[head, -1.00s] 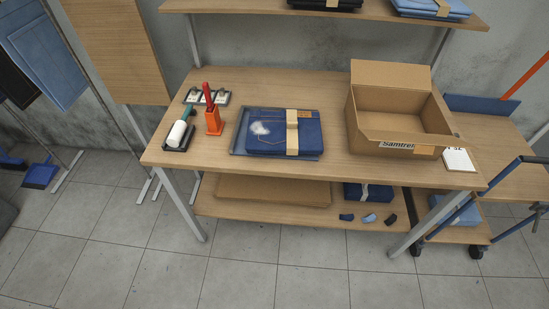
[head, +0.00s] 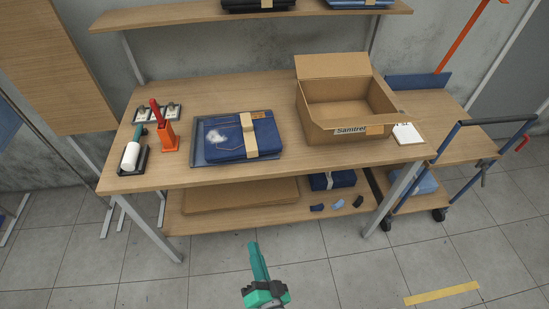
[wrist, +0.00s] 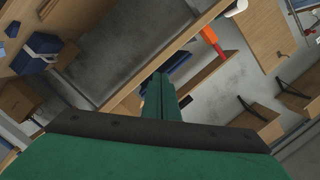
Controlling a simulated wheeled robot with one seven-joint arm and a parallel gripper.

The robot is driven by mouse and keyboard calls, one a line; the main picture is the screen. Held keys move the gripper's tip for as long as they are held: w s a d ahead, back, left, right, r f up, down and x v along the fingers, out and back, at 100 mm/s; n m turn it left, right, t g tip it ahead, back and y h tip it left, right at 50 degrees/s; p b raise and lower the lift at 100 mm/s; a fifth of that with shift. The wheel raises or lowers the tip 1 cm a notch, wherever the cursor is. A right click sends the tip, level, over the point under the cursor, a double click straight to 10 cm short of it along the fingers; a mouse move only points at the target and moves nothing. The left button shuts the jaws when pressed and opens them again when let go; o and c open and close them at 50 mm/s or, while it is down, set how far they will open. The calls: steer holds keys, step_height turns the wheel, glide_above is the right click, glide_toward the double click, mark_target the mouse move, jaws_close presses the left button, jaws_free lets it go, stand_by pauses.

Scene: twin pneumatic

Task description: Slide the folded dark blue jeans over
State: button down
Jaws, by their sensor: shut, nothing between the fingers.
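The folded dark blue jeans (head: 221,143) lie on a shallow blue-grey tray (head: 199,161) in the middle of the table (head: 185,179), in the head view. A tan paper band (head: 249,136) runs around them, and a pale patch shows on their left part. My gripper (head: 257,260) is low in front of the table, over the floor, well apart from the jeans. Its green fingers are together and empty. In the wrist view the shut fingers (wrist: 158,97) also show, pointing towards the furniture.
An open cardboard box (head: 335,131) stands right of the jeans. A red-handled tool in an orange holder (head: 169,137) and a white roller (head: 130,155) stand at the left. A lower shelf (head: 220,216) holds flat cardboard. A blue-framed cart (head: 450,145) stands at the right.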

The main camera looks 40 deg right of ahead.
steer(key=w+d+r+m+h, duration=0.3)
steer(key=w+d+m, duration=0.25)
steer(key=d, duration=0.45)
steer(key=m+h, duration=0.1)
steer(key=m, duration=0.4)
glide_toward(272, 150)
steer(key=shift+g, duration=0.3)
steer(key=w+d, duration=0.3)
steer(key=shift+w+d+r, duration=0.1)
steer(key=shift+d+r, duration=0.2)
steer(key=shift+w+a, duration=0.15)
steer(key=shift+w, duration=0.75)
